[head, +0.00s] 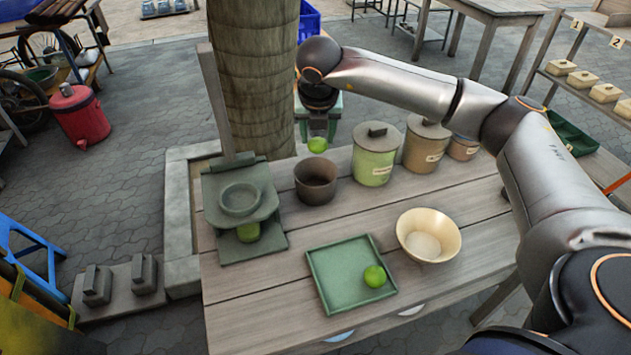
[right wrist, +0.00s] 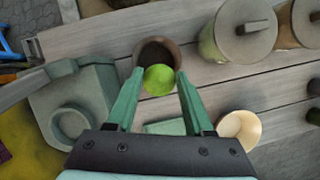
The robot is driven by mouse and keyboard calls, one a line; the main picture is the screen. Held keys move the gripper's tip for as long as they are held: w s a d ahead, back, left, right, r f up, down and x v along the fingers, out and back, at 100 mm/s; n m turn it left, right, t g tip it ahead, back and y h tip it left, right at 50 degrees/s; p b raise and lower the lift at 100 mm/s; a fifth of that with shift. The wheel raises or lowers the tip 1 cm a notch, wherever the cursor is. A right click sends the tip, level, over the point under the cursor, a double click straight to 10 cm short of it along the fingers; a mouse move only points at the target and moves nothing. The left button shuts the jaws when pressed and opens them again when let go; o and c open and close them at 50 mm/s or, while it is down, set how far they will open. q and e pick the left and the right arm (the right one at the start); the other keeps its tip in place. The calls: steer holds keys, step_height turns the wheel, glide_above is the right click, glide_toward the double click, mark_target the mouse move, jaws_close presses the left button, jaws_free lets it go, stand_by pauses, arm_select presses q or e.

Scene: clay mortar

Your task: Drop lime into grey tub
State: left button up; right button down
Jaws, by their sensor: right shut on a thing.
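A green lime (head: 317,145) is held between the fingertips of my right gripper (head: 318,136), which is shut on it. In the right wrist view the lime (right wrist: 158,80) sits between the two green fingers, overlapping the near part of the dark tub's opening. The dark grey-brown round tub (head: 316,184) stands upright on the wooden table; it also shows in the right wrist view (right wrist: 172,50). The lime is above the tub, apart from it, near its far rim in the head view. A second lime (head: 374,276) lies in the square green tray (head: 330,296). My left gripper is not in view.
A grey-green stand with a round dish (head: 240,199) is left of the tub. Lidded green (head: 375,160) and tan (head: 425,147) canisters stand to the right. A cream bowl (head: 429,236) is nearer. A thick trunk (head: 252,80) rises behind the table.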

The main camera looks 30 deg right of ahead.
steer(key=d+m, duration=0.1)
steer(key=m, duration=0.1)
steer(key=w+m+g+h, duration=0.1)
steer(key=shift+w+d+r+m, duration=0.15)
steer(key=shift+d+r+m, duration=0.05)
steer(key=shift+d+m, duration=0.2)
steer(key=shift+m, duration=0.7)
steer(key=f+b, duration=0.2)
steer(key=f, duration=0.1)
steer(key=f+b, duration=0.1)
steer(key=f, duration=0.1)
steer(key=shift+w+d+f, duration=0.15)
steer(key=shift+d+f, duration=0.1)
steer(key=shift+d, duration=0.05)
steer(key=shift+f, duration=0.25)
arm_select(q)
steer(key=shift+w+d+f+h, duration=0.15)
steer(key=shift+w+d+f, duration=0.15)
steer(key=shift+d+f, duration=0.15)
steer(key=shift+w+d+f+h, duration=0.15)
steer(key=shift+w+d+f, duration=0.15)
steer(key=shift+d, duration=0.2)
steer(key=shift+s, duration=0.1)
